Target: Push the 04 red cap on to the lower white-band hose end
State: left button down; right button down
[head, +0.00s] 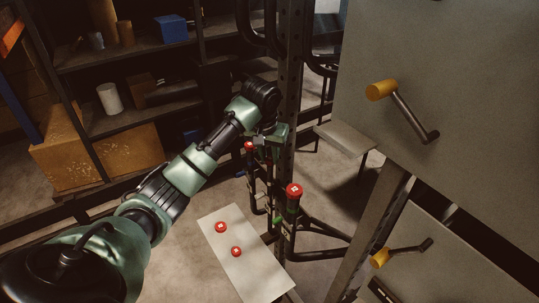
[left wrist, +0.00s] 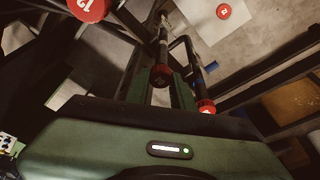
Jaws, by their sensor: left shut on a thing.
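My left gripper (head: 268,140) is at the dark upright hose rack. In the left wrist view its two green fingers (left wrist: 160,80) stand either side of a red cap (left wrist: 161,75), shut on it. That cap lines up with a dark hose end (left wrist: 161,48); how far it is seated, its number and any white band cannot be told. Another red cap (left wrist: 206,106) is just right of the fingers. In the head view a small red cap (head: 249,147) shows beside the gripper; I cannot tell which of these it is. My right gripper is not in view.
A larger-looking red cap (head: 294,190) tops a hose on the rack. Two red caps (head: 221,227) (head: 236,252) lie on a pale board (head: 250,272). Grey panels with yellow-handled cranks (head: 381,90) stand at right. Shelves (head: 130,120) are behind at left.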

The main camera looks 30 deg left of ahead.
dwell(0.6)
pick_arm(q)
jog(key=shift+f, duration=1.3)
jog(key=c, duration=1.1)
grip_release()
jog(key=shift+r, duration=0.1)
jog(key=b+v, duration=0.2)
jog(key=v, duration=0.5)
jog(key=shift+s+r+b, duration=0.15)
jog(key=shift+r+b, duration=0.1)
jog(key=shift+b, duration=0.05)
